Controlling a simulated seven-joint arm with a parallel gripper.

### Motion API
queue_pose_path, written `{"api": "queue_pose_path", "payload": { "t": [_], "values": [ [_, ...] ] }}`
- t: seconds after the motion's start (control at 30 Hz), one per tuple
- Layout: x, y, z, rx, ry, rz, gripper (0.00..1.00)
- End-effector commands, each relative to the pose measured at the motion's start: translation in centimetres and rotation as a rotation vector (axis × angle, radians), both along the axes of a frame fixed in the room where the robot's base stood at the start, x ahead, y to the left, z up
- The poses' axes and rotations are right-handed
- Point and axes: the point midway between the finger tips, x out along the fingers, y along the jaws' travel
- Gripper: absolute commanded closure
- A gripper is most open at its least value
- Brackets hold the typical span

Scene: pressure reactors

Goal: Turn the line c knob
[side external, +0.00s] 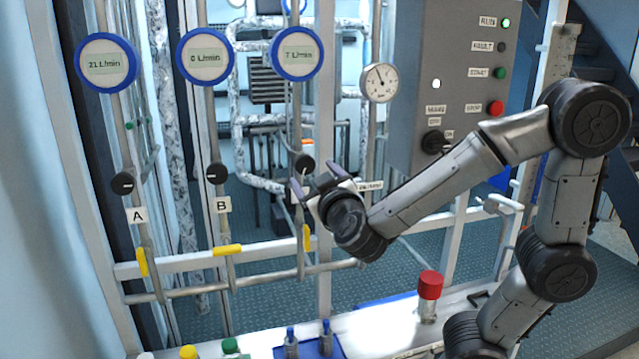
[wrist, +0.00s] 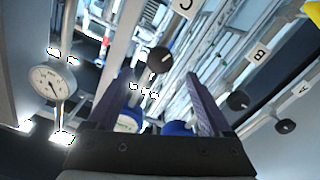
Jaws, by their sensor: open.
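The line C knob (side external: 304,164) is a round black knob on the right-hand pipe, just beyond my gripper's fingertips in the side view. In the wrist view the line C knob (wrist: 159,60) shows ahead, between the directions of the two fingers, with the C label (wrist: 183,6) above it. My gripper (side external: 316,178) is open and empty, close to the knob; I cannot tell whether a finger touches it. Its two purple-grey fingers show in the wrist view (wrist: 160,80). The line C flow meter (side external: 297,54) above reads 7 L/min. The C label is not readable in the side view.
Line B knob (side external: 216,173) and line A knob (side external: 122,183) are to the left, under meters reading 0 (side external: 206,57) and 21 L/min (side external: 106,63). Yellow valve handles (side external: 228,250) sit below. A pressure gauge (side external: 379,82) and control panel (side external: 455,85) stand right. Bottles (side external: 291,343) stand on the bench.

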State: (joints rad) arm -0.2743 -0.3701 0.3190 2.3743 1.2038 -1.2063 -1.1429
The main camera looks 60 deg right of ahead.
Motion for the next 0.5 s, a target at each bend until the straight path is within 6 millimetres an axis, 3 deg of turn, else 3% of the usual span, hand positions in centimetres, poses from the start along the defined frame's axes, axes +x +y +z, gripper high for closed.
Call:
{"api": "queue_pose_path", "payload": {
  "t": [0.2, 0.5],
  "values": [
    [-1.5, 1.7, 0.0, 0.000, -0.001, 0.004, 0.16],
    [-2.2, 2.2, 0.0, 0.001, 0.001, 0.000, 0.16]
  ]
}}
